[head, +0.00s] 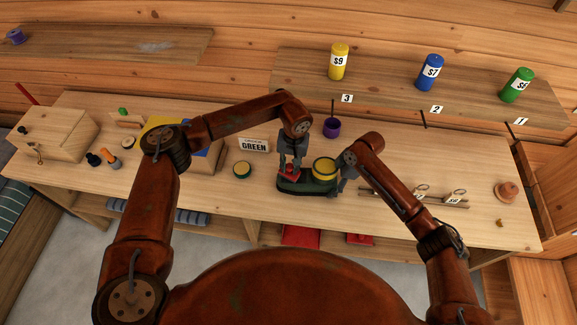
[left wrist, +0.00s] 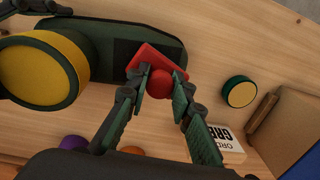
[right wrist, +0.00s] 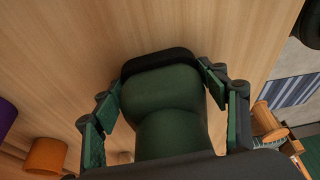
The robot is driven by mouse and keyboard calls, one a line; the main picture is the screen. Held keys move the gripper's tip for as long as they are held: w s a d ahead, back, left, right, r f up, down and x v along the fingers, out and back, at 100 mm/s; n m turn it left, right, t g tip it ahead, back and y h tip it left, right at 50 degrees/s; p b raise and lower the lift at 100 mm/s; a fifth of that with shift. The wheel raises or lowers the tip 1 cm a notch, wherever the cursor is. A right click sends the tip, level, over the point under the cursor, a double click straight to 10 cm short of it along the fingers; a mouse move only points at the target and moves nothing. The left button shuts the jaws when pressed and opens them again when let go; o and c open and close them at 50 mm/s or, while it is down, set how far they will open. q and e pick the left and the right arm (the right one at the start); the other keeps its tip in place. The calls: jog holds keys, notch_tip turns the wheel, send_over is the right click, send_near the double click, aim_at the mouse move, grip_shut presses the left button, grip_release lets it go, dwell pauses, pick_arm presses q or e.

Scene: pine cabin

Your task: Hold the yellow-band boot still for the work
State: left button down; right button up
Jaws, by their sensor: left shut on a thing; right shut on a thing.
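The yellow-band boot (head: 300,188) stands on the bench, dark green with a wide yellow band (head: 325,168) around its top. My right gripper (head: 343,178) is shut on the boot from the right side; in the right wrist view the fingers flank its dark green body (right wrist: 170,95). My left gripper (head: 291,168) points down over the other end of the boot. It is shut on the round knob (left wrist: 160,84) of a red block (left wrist: 168,61), which sits against the boot's dark toe area. Whether the block presses on the boot cannot be told.
A green tin (head: 242,168) and an order sign reading GREEN (head: 254,145) stand left of the boot. A purple cup (head: 332,128) is behind it. A low rack with tags (head: 440,201) lies to the right. Yellow, blue and green canisters (head: 430,73) stand on the shelf.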

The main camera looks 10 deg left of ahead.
pick_arm(q)
jog(key=shift+s+a+f, duration=0.1)
jog(key=shift+a, duration=1.3)
notch_tip(320, 180, up, 8)
jog(key=shift+r, duration=0.2)
